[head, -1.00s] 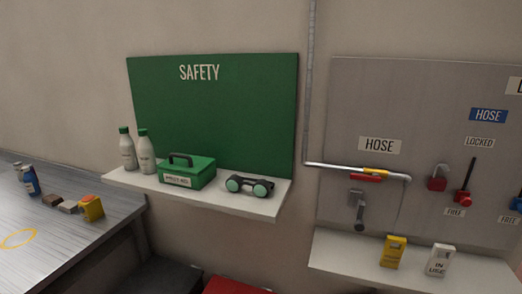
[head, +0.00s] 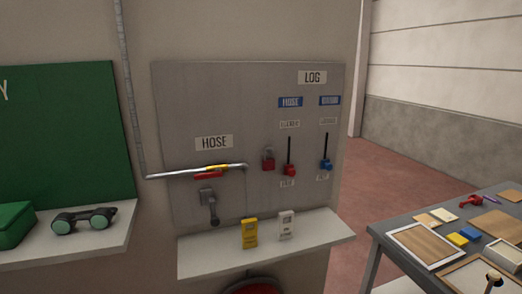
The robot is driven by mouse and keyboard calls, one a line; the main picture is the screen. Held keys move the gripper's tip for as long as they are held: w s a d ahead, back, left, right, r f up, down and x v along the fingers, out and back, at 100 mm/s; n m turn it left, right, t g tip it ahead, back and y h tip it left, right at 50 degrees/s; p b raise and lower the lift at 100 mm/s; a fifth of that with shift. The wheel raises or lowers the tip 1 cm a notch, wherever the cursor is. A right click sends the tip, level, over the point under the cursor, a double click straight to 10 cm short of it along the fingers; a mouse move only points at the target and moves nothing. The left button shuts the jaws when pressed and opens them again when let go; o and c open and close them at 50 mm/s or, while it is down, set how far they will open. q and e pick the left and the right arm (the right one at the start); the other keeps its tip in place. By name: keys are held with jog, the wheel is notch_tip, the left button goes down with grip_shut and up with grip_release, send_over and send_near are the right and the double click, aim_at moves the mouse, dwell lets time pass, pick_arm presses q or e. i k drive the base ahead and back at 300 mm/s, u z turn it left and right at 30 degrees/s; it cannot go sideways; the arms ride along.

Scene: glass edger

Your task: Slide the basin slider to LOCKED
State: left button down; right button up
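A grey wall panel (head: 180,120) carries two upright slider tracks on its right side. The right track has a blue slider knob (head: 326,165) at its lower end, under a blue sign (head: 329,100) whose small text looks like BASIN. A small white label (head: 328,121) sits above this track, blurred but seeming to read LOCKED; another is below the knob. The left track, under the blue HOSE sign (head: 290,102), has a red slider knob (head: 290,170), also at the bottom. Neither of my grippers is in view.
A red padlock (head: 268,158) hangs left of the red slider. A white shelf (head: 205,262) below the panel holds a yellow tag (head: 249,234) and a white tag (head: 286,226). A cluttered grey table (head: 392,246) stands at right. A pipe (head: 165,175) crosses the panel's left part.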

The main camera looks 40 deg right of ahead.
aim_at(325, 164)
jog(key=z, duration=0.4)
jog(key=k, duration=0.35)
jog(key=z, duration=0.75)
jog(key=i, duration=0.5)
